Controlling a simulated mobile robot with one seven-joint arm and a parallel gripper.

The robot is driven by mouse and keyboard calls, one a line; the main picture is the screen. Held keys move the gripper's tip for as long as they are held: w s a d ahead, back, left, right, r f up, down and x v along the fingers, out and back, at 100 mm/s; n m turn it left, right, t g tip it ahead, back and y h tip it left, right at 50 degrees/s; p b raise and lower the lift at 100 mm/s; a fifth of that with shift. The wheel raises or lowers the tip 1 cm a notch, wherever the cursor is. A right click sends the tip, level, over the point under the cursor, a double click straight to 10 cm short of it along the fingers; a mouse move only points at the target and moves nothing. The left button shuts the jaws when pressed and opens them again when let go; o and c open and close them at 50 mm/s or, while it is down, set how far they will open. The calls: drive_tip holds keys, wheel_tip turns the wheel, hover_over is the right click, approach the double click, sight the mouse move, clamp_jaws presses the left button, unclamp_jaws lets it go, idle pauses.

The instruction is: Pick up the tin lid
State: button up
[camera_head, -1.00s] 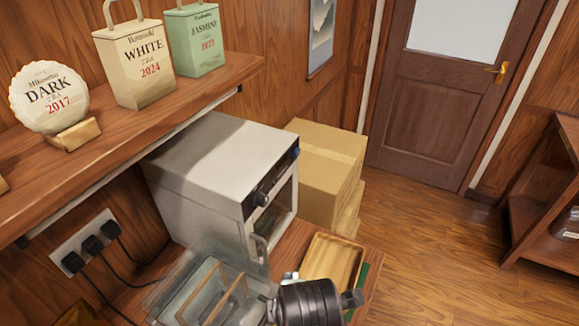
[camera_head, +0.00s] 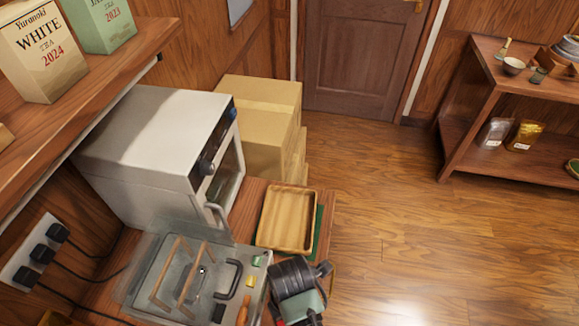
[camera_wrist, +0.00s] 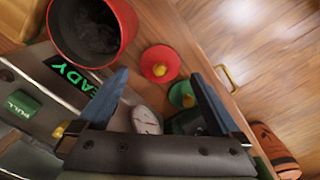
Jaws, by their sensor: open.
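In the wrist view, a red lid (camera_wrist: 155,54) with a yellow knob lies beyond my fingertips. A green lid (camera_wrist: 177,90), also with a yellow knob, lies closer, between the fingers near the right one. I cannot tell which of them is the tin lid. A red open tin (camera_wrist: 126,28) with a dark inside stands at upper left. In the head view my dark wrist shows at the lower middle, and I cannot make out the lids there.
A wooden tray (camera_head: 288,218) lies on the counter beside a white oven (camera_head: 150,150). A clear-covered device (camera_head: 150,270) stands left of my wrist. Cardboard boxes (camera_head: 255,105) stand behind. Open floor (camera_head: 390,230) lies right.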

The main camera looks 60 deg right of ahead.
drive_tip(key=shift+a+f, duration=0.1)
drive_tip(key=shift+f, duration=1.9)
drive_tip(key=c, duration=1.2)
